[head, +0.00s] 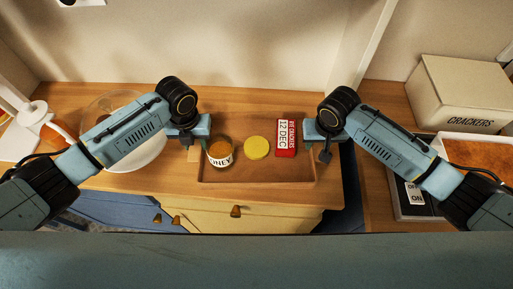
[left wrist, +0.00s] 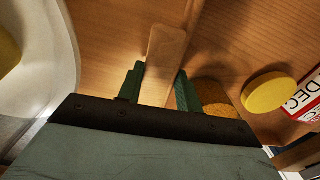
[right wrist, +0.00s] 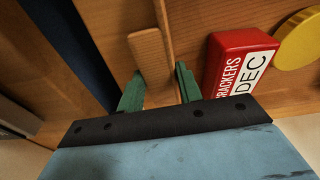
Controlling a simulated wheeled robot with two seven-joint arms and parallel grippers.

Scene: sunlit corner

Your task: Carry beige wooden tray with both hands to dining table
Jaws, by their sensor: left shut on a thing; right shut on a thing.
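The beige wooden tray (head: 258,172) rests on top of the wooden cabinet in the head view. It holds a honey jar (head: 220,152), a yellow round thing (head: 256,148) and a red crackers box (head: 286,138). My left gripper (head: 192,148) is shut on the tray's left handle, which shows between its green fingers in the left wrist view (left wrist: 162,60). My right gripper (head: 322,148) is shut on the tray's right handle, seen between its fingers in the right wrist view (right wrist: 150,58). The dining table is not clearly identifiable.
A large bowl (head: 140,150) stands left of the tray, partly behind my left arm. A beige CRACKERS box (head: 465,95) and a white-rimmed tray (head: 475,151) stand at the right. A drawer with a knob (head: 236,211) is below the tray. A dark gap lies right of the cabinet.

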